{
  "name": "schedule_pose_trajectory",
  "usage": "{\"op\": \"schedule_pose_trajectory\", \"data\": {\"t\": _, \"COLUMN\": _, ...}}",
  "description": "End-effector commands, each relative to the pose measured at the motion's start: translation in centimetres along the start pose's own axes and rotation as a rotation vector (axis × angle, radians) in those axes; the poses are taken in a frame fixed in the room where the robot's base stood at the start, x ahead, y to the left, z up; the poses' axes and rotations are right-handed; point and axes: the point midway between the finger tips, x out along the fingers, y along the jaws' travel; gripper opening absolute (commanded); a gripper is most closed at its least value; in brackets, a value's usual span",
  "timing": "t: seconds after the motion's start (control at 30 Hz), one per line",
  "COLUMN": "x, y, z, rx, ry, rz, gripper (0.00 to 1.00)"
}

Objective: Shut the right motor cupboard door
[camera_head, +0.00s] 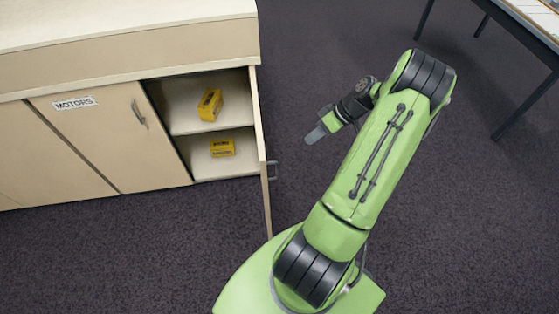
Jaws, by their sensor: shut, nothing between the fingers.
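The motor cupboard (160,65) is a cream cabinet at the left, with a "MOTORS" label (75,103) on its shut left door (100,140). Its right door (260,150) stands wide open and is seen nearly edge-on, jutting toward me. A dark handle (272,170) sticks out from the right face of that door. My gripper (315,134) is shut and empty, to the right of the open door and apart from it. It points left toward the door.
Two yellow boxes lie on the cupboard's shelves, one on the upper shelf (210,103) and one on the lower (222,148). A table (545,30) with dark legs stands at the upper right. Dark carpet (330,40) is clear between cupboard and table.

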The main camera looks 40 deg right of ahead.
Motion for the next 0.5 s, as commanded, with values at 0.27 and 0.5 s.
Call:
{"op": "schedule_pose_trajectory", "data": {"t": 0.27, "x": 6.5, "y": 0.0, "z": 0.2, "rx": 0.002, "ry": -0.004, "rz": -0.005, "gripper": 0.00}}
{"op": "schedule_pose_trajectory", "data": {"t": 0.5, "x": 9.7, "y": -2.2, "z": 0.1, "rx": 0.002, "ry": -0.004, "rz": -0.002, "gripper": 0.00}}
